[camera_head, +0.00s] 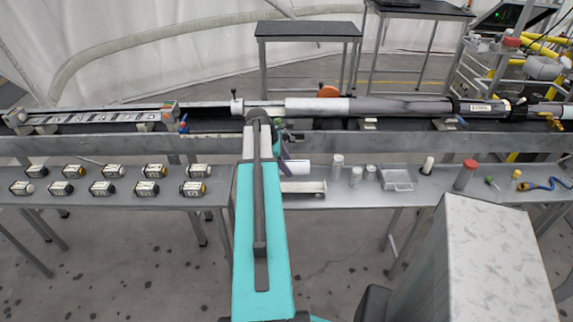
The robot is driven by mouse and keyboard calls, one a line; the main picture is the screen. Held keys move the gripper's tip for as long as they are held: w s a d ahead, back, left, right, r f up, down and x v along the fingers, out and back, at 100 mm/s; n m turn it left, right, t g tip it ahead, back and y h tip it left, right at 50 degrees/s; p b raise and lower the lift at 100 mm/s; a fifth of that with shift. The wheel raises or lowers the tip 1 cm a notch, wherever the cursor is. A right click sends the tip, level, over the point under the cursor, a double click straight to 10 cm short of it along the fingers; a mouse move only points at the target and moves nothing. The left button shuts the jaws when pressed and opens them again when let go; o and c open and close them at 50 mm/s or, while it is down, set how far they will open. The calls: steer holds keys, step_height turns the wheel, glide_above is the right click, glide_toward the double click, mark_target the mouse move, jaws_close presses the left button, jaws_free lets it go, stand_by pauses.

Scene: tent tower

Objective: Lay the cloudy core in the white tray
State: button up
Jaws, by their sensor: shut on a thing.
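The white tray (304,187) is a shallow, low-rimmed tray on the grey shelf, just right of my arm. A pale, cloudy white cylinder (297,168), which looks like the cloudy core, lies level just behind and above the tray; its left end is hidden by my arm. I cannot tell how far the cylinder is above the shelf.
Several small jars (356,176) and a clear box (398,179) stand right of the tray. A red-capped jar (465,175) is farther right. A long tube assembly (390,106) runs along the rail behind.

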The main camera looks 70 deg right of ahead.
steer(key=shift+p, duration=0.3)
steer(key=shift+f+b, duration=1.6)
steer(key=shift+f, duration=2.5)
steer(key=shift+f, duration=0.35)
steer(key=o, duration=1.5)
steer(key=shift+c, duration=0.2)
steer(key=shift+b+v, duration=1.15)
steer(key=shift+v, duration=5.75)
